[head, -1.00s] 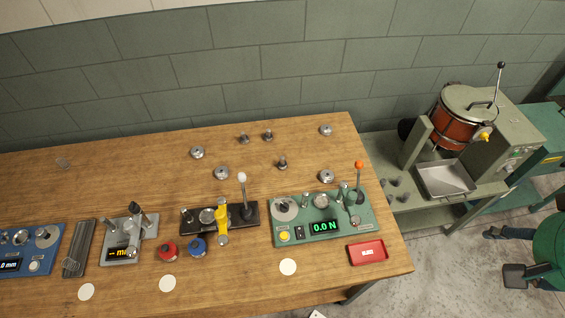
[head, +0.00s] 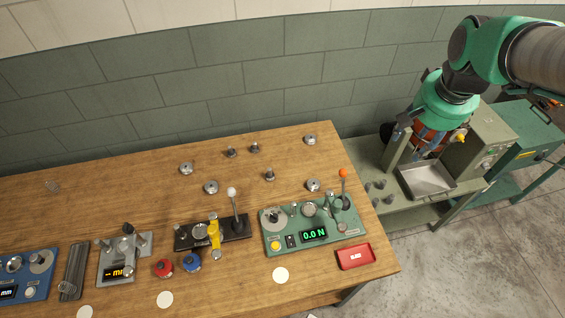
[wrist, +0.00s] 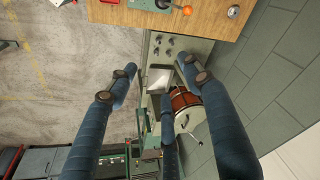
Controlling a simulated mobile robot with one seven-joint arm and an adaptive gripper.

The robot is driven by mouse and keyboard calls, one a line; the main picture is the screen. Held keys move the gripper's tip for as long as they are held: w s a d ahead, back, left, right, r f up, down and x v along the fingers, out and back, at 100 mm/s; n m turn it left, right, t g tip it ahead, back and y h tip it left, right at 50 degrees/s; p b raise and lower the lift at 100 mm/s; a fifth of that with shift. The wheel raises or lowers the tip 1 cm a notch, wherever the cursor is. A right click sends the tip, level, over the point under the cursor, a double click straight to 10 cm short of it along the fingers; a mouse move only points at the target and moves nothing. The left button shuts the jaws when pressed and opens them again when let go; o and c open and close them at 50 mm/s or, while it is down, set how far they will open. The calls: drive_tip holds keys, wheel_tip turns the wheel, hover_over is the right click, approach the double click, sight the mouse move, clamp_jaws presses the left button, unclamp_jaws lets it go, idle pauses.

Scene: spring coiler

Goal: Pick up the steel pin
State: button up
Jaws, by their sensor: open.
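I cannot tell for sure which thing is the steel pin. Small dark metal posts stand on the back of the wooden table in the head view: one at the left (head: 232,152), one beside it (head: 255,148) and one nearer the front (head: 270,174). Several small grey metal pegs (head: 380,197) also stand on the green bench and show in the wrist view (wrist: 168,46).
A metal tray (head: 425,180) and a red drum machine, clearer in the wrist view (wrist: 186,99), are on the bench.

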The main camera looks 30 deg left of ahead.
drive_tip(key=w+a+f+g+p, duration=0.1)
drive_tip(key=w+a+f, duration=0.1)
drive_tip(key=a, duration=0.4)
drive_tip(key=w+a+f+p, duration=0.1)
drive_tip(key=w+a+f, duration=0.2)
drive_tip(key=a, duration=0.3)
drive_tip(key=n+g+h+p, duration=0.2)
drive_tip(key=p, duration=0.3)
hover_over(270, 169)
drive_tip(key=a, duration=0.1)
wheel_tip(270, 169, down, 25)
drive_tip(key=shift+s+r, duration=0.1)
drive_tip(key=shift+r, duration=0.15)
drive_tip(key=shift+f, duration=0.15)
drive_tip(key=shift+d+f, duration=0.15)
drive_tip(key=shift+f, duration=1.95)
drive_tip(key=shift+d+f, duration=0.1)
drive_tip(key=shift+f, duration=1.95)
drive_tip(key=shift+d+f+p, duration=0.15)
drive_tip(key=shift+f+p, duration=0.4)
drive_tip(key=shift+f, duration=2.05)
